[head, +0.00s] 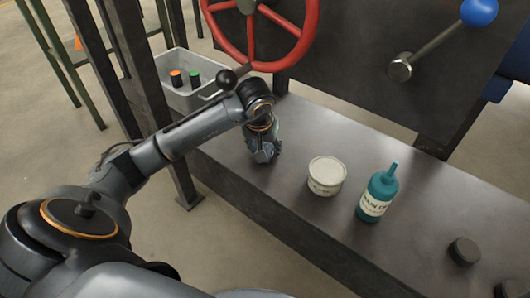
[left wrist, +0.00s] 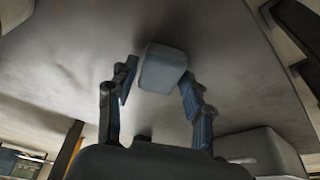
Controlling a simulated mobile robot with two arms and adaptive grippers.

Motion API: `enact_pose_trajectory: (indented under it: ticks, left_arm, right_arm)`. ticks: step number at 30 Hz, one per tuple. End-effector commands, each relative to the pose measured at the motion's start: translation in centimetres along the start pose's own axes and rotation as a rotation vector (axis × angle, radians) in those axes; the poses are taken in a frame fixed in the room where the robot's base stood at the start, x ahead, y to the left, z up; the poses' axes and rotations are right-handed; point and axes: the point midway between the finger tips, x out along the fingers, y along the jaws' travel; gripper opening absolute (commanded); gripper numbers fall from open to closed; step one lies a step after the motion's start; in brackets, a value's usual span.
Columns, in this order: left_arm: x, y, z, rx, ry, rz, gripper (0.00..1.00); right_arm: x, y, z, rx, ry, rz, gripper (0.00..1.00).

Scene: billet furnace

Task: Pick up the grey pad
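The grey pad (left wrist: 163,68) shows in the left wrist view as a small block with rounded edges on the dark bench top. It lies at the fingertips, close to the right finger, with a gap to the left finger. My left gripper (left wrist: 156,82) is open around its near end. In the head view my left gripper (head: 263,154) points down at the bench (head: 330,125), left of the white tin; the pad cannot be made out there. My right gripper is in neither view.
A white tin (head: 327,175) and a teal bottle (head: 378,192) stand right of the gripper. A dark puck (head: 464,251) lies farther right. A red handwheel (head: 262,38) and a blue-knobbed lever (head: 440,40) are behind. A grey bin (head: 182,92) stands at left.

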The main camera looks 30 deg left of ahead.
Motion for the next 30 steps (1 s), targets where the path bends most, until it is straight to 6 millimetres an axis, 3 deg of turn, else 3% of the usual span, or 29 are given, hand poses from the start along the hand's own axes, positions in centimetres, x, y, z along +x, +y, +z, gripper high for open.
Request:
enact_pose_trajectory:
  ticks: [1,2,8,16,22,30]
  left_arm:
    - [0.0,0.0,0.0,0.000,0.000,0.000,0.34]
    - [0.0,0.0,0.0,0.000,0.000,0.000,0.28]
    - [0.0,0.0,0.0,0.000,0.000,0.000,0.23]
    - [-0.3,0.0,-0.1,0.000,0.000,-0.001,0.23]
    - [-1.9,-0.1,-0.6,0.000,0.002,-0.002,0.23]
    - [-3.1,-2.7,5.2,0.005,-0.001,-0.008,0.23]
  right_arm:
    - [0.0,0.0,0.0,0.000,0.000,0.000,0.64]
    - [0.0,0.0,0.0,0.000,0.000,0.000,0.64]
    - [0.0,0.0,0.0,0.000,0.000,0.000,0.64]
    - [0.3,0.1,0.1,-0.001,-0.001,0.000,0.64]
    - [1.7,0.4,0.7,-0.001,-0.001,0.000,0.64]
    - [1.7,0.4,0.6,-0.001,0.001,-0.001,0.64]
